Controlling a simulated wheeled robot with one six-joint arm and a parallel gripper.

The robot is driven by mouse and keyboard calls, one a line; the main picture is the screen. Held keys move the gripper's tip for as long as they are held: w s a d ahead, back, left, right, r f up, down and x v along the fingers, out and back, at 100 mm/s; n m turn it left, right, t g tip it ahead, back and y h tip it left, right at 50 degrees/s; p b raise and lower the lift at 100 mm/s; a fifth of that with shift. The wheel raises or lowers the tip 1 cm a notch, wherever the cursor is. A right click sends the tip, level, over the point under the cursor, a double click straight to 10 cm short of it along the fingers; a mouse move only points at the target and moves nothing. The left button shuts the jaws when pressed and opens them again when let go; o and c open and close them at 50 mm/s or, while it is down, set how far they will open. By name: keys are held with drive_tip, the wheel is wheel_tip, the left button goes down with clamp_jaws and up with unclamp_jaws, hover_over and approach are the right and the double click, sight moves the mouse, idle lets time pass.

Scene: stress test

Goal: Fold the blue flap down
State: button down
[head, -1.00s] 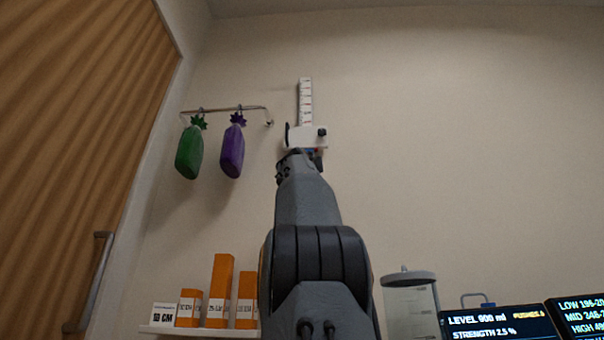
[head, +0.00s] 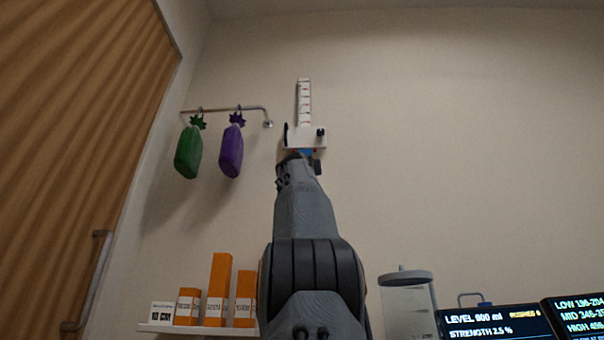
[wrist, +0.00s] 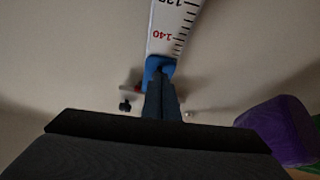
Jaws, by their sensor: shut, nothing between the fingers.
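The blue flap (wrist: 158,67) is at the lower end of a white height scale in the wrist view. In the head view only a small blue patch (head: 306,153) shows under the white headpiece (head: 303,137), above my wrist. My gripper (wrist: 161,82) is shut and empty, its fingertips overlapping the lower part of the flap in the wrist view. I cannot tell whether they touch it. In the head view my gripper is mostly hidden behind my own arm. The white scale (head: 304,101) rises on the wall above the headpiece.
A green bag (head: 188,152) and a purple bag (head: 231,152) hang from a wall rail left of my gripper. Orange boxes (head: 219,285) stand on a low shelf. A lidded container (head: 405,300) and dark screens (head: 497,322) are at lower right. The wall at right is bare.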

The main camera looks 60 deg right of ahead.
drive_tip(key=s+a+f+b, duration=0.2)
drive_tip(key=a+f+b, duration=0.3)
drive_tip(key=f+b, duration=0.5)
drive_tip(key=shift+s+a, duration=0.2)
drive_tip(key=shift+s, duration=0.2)
idle(0.6)
